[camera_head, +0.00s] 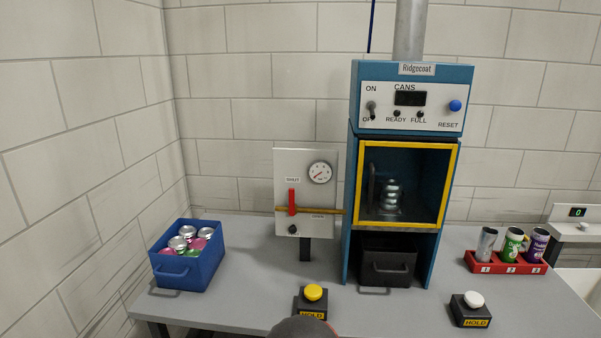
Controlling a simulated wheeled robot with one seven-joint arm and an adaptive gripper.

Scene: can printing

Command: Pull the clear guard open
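The clear guard is a see-through panel in a yellow frame (457,185) on the front of the blue Ridgecoat machine (352,200). It covers the upper opening and looks shut. Behind the panel, a stack of silvery rings or can-like parts (391,195) shows, with a dark upright shape to its left. My gripper is not in view; only a dark rounded part, likely of my arm, shows at the bottom edge.
A black bin (388,268) sits below the guard. A yellow HOLD button (313,292) and white HOLD button (473,299) stand in front. A gauge panel (327,200) with a red lever is left. A blue crate (203,272) and red cup rack (507,268) flank the grey table.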

